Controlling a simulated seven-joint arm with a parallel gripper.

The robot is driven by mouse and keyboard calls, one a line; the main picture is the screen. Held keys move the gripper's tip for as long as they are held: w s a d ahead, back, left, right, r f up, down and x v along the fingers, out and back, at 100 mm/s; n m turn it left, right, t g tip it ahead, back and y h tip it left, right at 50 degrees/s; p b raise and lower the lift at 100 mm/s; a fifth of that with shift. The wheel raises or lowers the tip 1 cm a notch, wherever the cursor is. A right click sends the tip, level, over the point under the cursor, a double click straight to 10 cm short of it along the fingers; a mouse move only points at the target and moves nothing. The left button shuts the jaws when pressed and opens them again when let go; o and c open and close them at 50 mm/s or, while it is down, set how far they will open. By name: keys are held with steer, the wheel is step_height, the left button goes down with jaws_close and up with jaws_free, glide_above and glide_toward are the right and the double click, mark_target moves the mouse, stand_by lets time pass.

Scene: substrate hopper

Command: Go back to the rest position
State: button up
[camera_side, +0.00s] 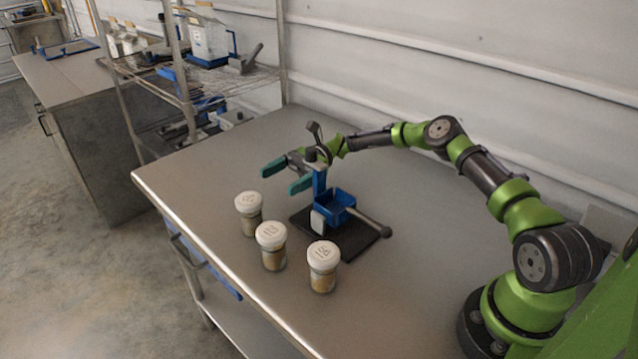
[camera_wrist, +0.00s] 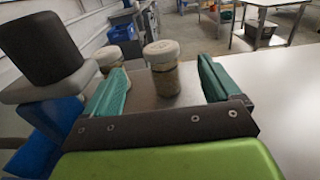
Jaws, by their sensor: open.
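My gripper (camera_side: 287,177) is open and empty, its two teal fingers held above the table behind the jars. The fingers also frame the lower middle of the wrist view (camera_wrist: 160,90). The blue hopper device (camera_side: 339,207) stands on a dark base plate (camera_side: 359,247), just right of my gripper, with a lever ending in a dark knob. Its blue part (camera_wrist: 52,115) shows at the left of the wrist view, close to the left finger. Three jars with white lids and brownish contents stand upright at the table's front: left (camera_side: 249,214), middle (camera_side: 271,247), right (camera_side: 322,268). Two jars show in the wrist view.
The metal table (camera_side: 430,275) is clear to the right of the base plate and in the back left. A wire shelf rack (camera_side: 210,85) with equipment stands beyond the table's left end. A white wall (camera_side: 480,60) runs behind.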

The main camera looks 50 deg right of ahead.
steer(key=shift+w+a+f+t+h, duration=0.2)
steer(key=shift+w+t+h, duration=0.1)
steer(key=shift+w+h, duration=0.25)
steer(key=w+n+t+h, duration=0.1)
steer(key=h, duration=0.1)
steer(key=w+n+h, duration=0.1)
steer(key=w, duration=0.1)
steer(key=shift+d+r+t+h, duration=0.1)
steer(key=shift+t+h, duration=0.25)
steer(key=shift+t, duration=0.05)
step_height(320, 180, up, 7)
steer(key=n+t+h, duration=0.2)
steer(key=n+h, duration=0.2)
steer(key=h, duration=0.1)
steer(key=s+a+r+n+h, duration=0.3)
steer(key=s+r+n+h, duration=0.1)
steer(key=s+r, duration=0.6)
steer(key=s+d+n+t+h, duration=0.1)
steer(key=s+n, duration=0.1)
steer(key=s, duration=1)
steer(key=s+d+n+t+h, duration=0.1)
steer(key=s+n, duration=0.1)
steer(key=s, duration=1)
steer(key=shift+s+d+r+t, duration=0.25)
steer(key=shift+d+r+t, duration=0.1)
steer(key=shift+r+t, duration=0.1)
